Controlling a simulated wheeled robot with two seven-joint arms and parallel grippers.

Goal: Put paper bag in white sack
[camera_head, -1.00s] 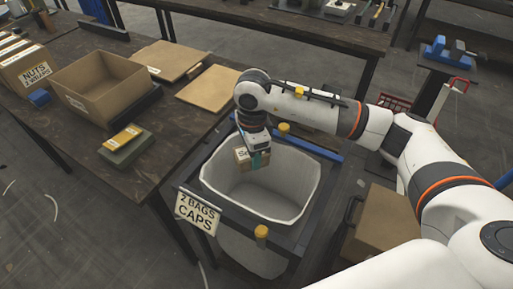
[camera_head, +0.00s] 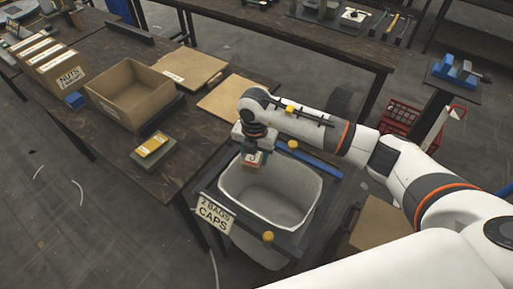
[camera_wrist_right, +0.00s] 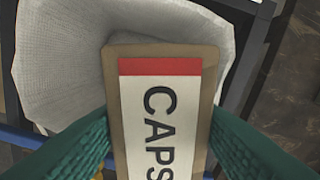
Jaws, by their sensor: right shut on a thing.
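My right gripper (camera_head: 254,163) is shut on the paper bag (camera_head: 251,158), a brown bag with a white and red label. In the right wrist view the paper bag (camera_wrist_right: 162,110) reads CAPS and sits between the green fingers. The white sack (camera_head: 268,201) hangs open in a dark frame, with a sign (camera_head: 215,214) reading "2 BAGS CAPS" at its front left corner. The bag is over the far left part of the sack's opening, near the rim; its exact height is hard to tell. The sack's inside looks empty where visible. My left gripper is out of view.
A dark table at left holds an open cardboard box (camera_head: 134,96), a NUTS box (camera_head: 66,68), flat cardboard (camera_head: 232,97) and a yellow item on a green block (camera_head: 152,147). A red crate (camera_head: 399,120) stands behind my right arm.

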